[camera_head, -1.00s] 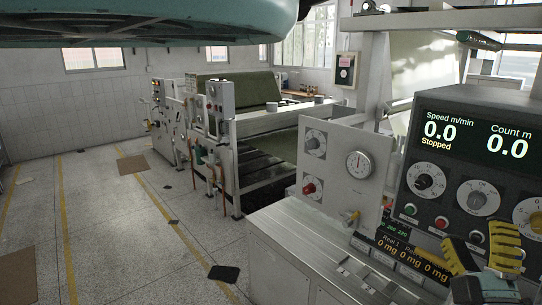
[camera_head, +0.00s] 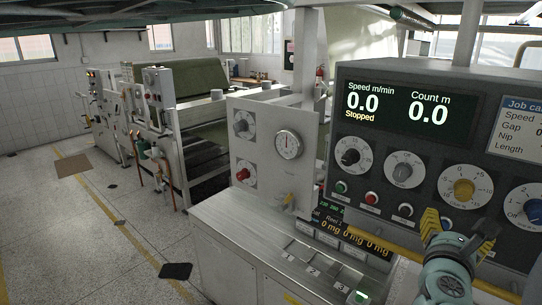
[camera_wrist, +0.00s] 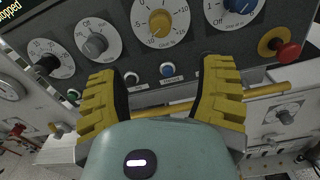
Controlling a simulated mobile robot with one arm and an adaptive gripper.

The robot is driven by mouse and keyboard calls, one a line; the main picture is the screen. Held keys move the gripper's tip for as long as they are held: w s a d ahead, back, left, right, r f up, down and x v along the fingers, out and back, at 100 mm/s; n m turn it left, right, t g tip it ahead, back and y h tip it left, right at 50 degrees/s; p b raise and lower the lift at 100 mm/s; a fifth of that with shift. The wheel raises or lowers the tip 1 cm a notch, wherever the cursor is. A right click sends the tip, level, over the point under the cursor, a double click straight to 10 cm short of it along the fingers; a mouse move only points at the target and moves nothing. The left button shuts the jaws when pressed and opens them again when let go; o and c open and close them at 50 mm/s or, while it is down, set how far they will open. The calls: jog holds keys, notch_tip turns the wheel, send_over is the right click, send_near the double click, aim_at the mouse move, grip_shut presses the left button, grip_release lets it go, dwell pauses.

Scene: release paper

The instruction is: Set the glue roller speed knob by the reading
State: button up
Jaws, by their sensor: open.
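The grey control panel (camera_head: 455,85) reads speed 0.0 m/min, Stopped, count 0.0 m. Below sit dials with a black knob (camera_head: 350,156), grey knob (camera_head: 402,172), yellow knob (camera_head: 463,188) and blue knob (camera_head: 533,210). They also show along the top of the wrist view: black (camera_wrist: 42,63), grey (camera_wrist: 93,41), yellow (camera_wrist: 159,20), blue (camera_wrist: 238,4).
A side panel (camera_head: 262,178) holds a round gauge (camera_head: 288,144), a grey knob and a red knob. A job card (camera_head: 520,130) is partly cut off at right. A yellow rail (camera_wrist: 265,89) crosses below the buttons; a red button (camera_wrist: 289,55) stands right.

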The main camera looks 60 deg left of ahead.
aim_at(463, 194)
jog(key=shift+x, duration=5.35)
jog(key=shift+w+a+r, duration=0.15)
jog(key=shift+w+r, duration=0.05)
jog(key=shift+w, duration=0.15)
jog(key=shift+p+x, duration=0.65)
jog(key=shift+x, duration=0.4)
jog(key=shift+w+a, duration=0.1)
jog(key=shift+w, duration=0.25)
jog(key=shift+w+a+f+p, duration=0.1)
jog(key=shift+w+p, duration=0.1)
jog(key=shift+w, duration=0.15)
jog(key=shift+w+a+f+p, duration=0.1)
jog(key=shift+w+a+p, duration=0.05)
jog(key=shift+w, duration=0.2)
jog(key=shift+o, duration=0.3)
jog(key=shift+d, duration=0.1)
grip_shut()
